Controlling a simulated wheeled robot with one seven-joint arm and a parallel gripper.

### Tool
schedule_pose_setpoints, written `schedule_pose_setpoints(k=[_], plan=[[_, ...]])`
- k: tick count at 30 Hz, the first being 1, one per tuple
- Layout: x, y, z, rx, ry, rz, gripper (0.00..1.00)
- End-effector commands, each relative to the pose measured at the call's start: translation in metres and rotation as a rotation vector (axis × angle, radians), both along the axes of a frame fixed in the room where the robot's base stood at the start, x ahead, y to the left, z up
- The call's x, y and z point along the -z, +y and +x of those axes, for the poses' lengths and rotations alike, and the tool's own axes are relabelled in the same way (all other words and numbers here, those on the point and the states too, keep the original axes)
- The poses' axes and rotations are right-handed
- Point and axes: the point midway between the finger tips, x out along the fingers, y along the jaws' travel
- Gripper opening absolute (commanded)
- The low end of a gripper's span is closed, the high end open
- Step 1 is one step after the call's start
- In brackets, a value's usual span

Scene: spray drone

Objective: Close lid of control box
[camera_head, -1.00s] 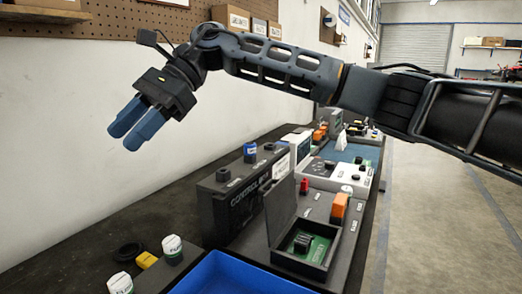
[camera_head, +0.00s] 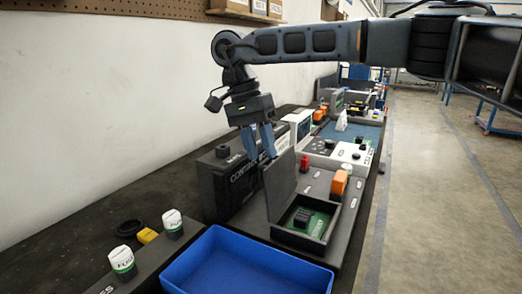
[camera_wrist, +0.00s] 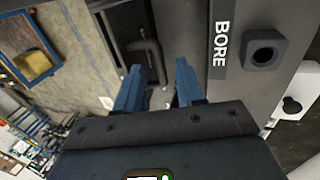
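A small black box (camera_head: 299,240) with a green board (camera_head: 308,222) inside stands open on the bench panel. Its flat dark lid (camera_head: 279,186) stands up along its left side. Behind it is a bigger dark box (camera_head: 222,185) with lettering beginning "CONTROL". My gripper (camera_head: 259,150) points down above the bigger box, near the raised lid's top; I cannot tell if it touches either. In the wrist view its two blue fingers (camera_wrist: 158,76) are apart. A dark bent handle-like part (camera_wrist: 146,55) shows beyond the gap, and nothing is clearly held.
A blue tray (camera_head: 245,262) and white-capped parts (camera_head: 122,260) lie in front. An orange block (camera_head: 339,182) and a red button (camera_head: 304,164) stand right of the lid. The aisle at right is clear.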

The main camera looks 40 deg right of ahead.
Motion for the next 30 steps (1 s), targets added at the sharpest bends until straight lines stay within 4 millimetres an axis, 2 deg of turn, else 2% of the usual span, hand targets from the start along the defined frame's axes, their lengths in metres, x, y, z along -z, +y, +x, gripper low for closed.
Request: schedule_pose_setpoints(k=[4,12,24,30], plan=[[0.0089,-0.0006,-0.0025,-0.001,-0.002,0.001,0.38],[0.0106,-0.0007,-0.0030,-0.001,-0.001,0.002,0.38],[0.0103,-0.0005,-0.0029,-0.001,-0.001,0.002,0.01],[0.0103,-0.0005,-0.0029,-0.001,-0.001,0.002,0.00]])
